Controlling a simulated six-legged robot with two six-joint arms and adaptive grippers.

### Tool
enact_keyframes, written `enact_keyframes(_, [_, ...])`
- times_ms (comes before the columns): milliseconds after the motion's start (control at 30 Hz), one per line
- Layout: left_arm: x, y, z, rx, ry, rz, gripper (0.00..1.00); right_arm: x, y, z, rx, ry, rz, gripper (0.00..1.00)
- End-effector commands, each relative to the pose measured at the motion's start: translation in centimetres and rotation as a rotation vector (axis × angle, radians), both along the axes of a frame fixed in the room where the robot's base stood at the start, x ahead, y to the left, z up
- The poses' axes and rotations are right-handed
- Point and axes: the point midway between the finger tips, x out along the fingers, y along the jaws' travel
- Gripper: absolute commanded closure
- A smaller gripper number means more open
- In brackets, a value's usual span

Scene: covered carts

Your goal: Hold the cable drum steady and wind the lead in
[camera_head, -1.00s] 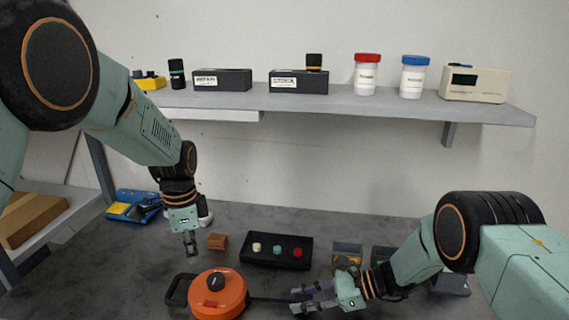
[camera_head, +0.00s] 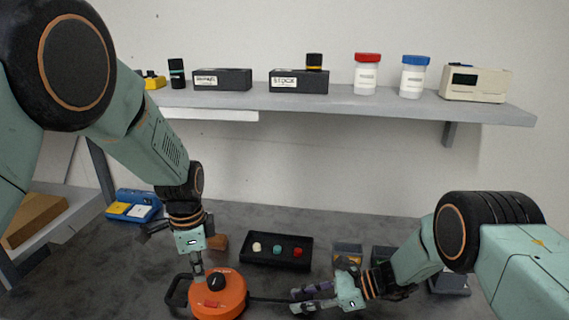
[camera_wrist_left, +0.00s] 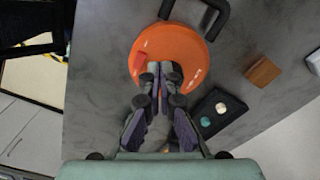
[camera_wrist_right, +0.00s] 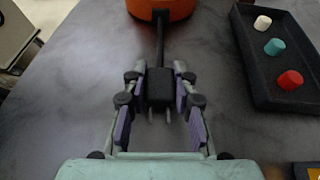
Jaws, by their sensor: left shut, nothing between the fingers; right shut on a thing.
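The orange cable drum (camera_head: 222,301) lies on the grey bench at the lower middle, with a black knob (camera_head: 215,281) on top and a black handle (camera_head: 176,290) at its left. My left gripper (camera_head: 198,276) is shut and empty, pointing down at the drum, just left of the knob in the head view. In the left wrist view its fingertips (camera_wrist_left: 161,68) overlap the orange top (camera_wrist_left: 150,48) and hide the knob; contact is unclear. The black lead (camera_head: 265,299) runs right from the drum. My right gripper (camera_wrist_right: 160,82) is shut on the lead's black plug (camera_wrist_right: 160,90).
A black tray (camera_head: 250,262) with white, teal and red knobs sits behind the drum. A brown block (camera_head: 218,242) is behind the left gripper. Small bins (camera_head: 347,250) stand beyond the right gripper. A shelf (camera_head: 420,106) with boxes and jars spans the wall.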

Motion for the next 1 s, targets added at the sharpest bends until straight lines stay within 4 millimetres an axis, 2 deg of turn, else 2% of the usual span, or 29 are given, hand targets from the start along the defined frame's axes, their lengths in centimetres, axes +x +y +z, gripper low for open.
enact_keyframes(100, [0.0, 0.0, -1.5, 0.000, 0.001, 0.000, 1.00, 0.1, 0.0, 0.0, -0.001, 0.000, -0.002, 1.00])
enact_keyframes(333, [0.0, 0.0, -3.0, 0.000, -0.001, 0.000, 1.00, 0.1, 0.0, 0.0, -0.001, 0.000, -0.002, 1.00])
enact_keyframes(1000, [0.2, -0.1, -3.3, 0.000, -0.001, 0.000, 1.00, 0.1, 0.0, 0.0, -0.001, 0.000, -0.002, 1.00])
